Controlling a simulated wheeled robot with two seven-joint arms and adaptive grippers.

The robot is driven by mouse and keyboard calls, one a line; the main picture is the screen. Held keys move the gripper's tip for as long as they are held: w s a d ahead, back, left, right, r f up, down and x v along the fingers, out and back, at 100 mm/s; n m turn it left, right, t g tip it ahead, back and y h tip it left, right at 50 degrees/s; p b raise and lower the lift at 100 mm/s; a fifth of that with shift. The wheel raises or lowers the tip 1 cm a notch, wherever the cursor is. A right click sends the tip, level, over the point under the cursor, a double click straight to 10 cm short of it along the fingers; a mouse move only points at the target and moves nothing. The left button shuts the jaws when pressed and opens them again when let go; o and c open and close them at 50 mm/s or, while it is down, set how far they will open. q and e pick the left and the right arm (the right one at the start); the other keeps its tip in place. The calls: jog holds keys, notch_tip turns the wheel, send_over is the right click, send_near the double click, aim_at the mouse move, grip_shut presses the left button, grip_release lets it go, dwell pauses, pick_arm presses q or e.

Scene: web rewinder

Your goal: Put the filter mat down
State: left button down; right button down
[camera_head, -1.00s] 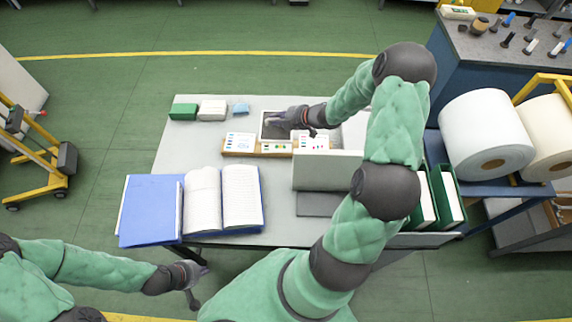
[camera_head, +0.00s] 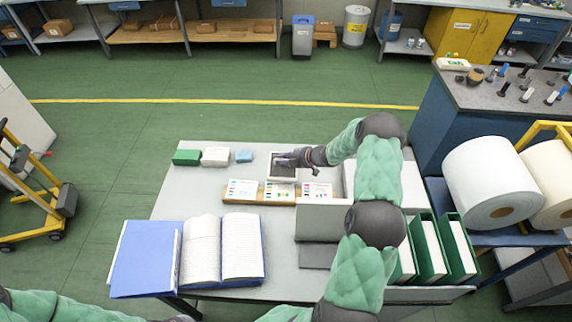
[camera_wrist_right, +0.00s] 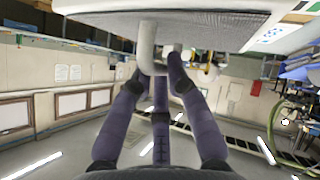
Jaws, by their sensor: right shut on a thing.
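My right gripper (camera_head: 288,160) reaches over a shallow light-framed tray (camera_head: 272,171) on the table. The filter mat (camera_wrist_right: 205,28) appears as a dark grey, mesh-like sheet at the top of the right wrist view, which looks upside-down. It also shows dark inside the light frame in the head view (camera_head: 285,175). In the wrist view the fingers close around a pale grey, bent grip piece (camera_wrist_right: 148,48) against the mat. Whether the mat rests on the tray or hovers just above it, I cannot tell.
A rack of printed cards (camera_head: 280,192) stands just in front of the tray. A grey box (camera_head: 322,225) is to its right. Green and white blocks (camera_head: 187,157) lie left of it. An open binder (camera_head: 205,255) covers the front left. Bare table lies left of the cards.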

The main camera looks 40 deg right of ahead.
jog(key=f, duration=0.1)
jog(key=w+d+f, duration=0.2)
jog(key=f, duration=0.1)
jog(key=shift+w+d, duration=0.15)
notch_tip(320, 180, down, 3)
jog(key=shift+w+d+f, duration=0.1)
jog(key=c, duration=1.6)
grip_release()
jog(key=shift+f+b, duration=0.15)
jog(key=shift+b, duration=0.15)
jog(key=shift+c, duration=0.2)
jog(key=o, duration=0.4)
